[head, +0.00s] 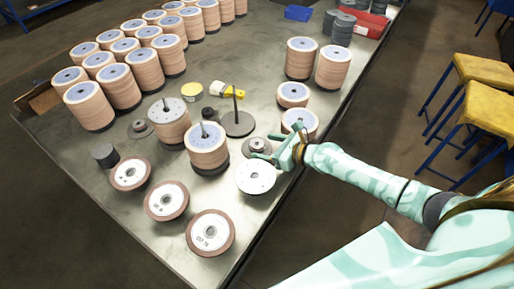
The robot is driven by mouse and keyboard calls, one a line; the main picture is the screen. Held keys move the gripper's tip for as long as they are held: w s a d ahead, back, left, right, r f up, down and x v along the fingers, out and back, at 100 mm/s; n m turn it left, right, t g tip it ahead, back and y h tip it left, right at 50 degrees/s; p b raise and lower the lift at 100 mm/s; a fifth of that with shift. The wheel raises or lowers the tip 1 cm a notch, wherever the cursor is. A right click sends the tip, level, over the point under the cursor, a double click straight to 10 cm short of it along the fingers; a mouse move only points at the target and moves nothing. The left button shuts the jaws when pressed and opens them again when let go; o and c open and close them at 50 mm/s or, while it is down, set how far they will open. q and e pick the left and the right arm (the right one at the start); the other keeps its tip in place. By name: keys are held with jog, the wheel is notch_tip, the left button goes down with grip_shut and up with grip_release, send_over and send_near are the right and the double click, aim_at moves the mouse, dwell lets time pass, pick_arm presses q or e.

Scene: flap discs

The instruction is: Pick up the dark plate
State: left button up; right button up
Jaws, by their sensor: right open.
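A dark round plate (238,125) with a thin upright rod lies on the metal table, left of and beyond my right gripper. A smaller grey flanged disc (257,144) lies close to the fingertips. My right gripper (263,148) is open, reaching in from the right over the table edge. Its fingers are low beside the flanged disc; I cannot tell whether they touch it. The jaws hold nothing that I can make out. A white-faced disc (256,177) lies just in front of the fingers. My left gripper is not in view.
Disc stacks stand near the gripper, one on the left (207,155) and one behind it (299,121). Several brown-rimmed discs (210,232) lie at the front. Many stacks fill the back left. Yellow stools (487,105) stand right of the table (330,40).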

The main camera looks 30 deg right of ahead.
aim_at(257, 147)
jog(key=x, duration=0.3)
jog(key=shift+s, duration=0.1)
jog(key=c, duration=1.4)
jog(key=shift+o, duration=0.2)
jog(key=shift+d+r, duration=0.1)
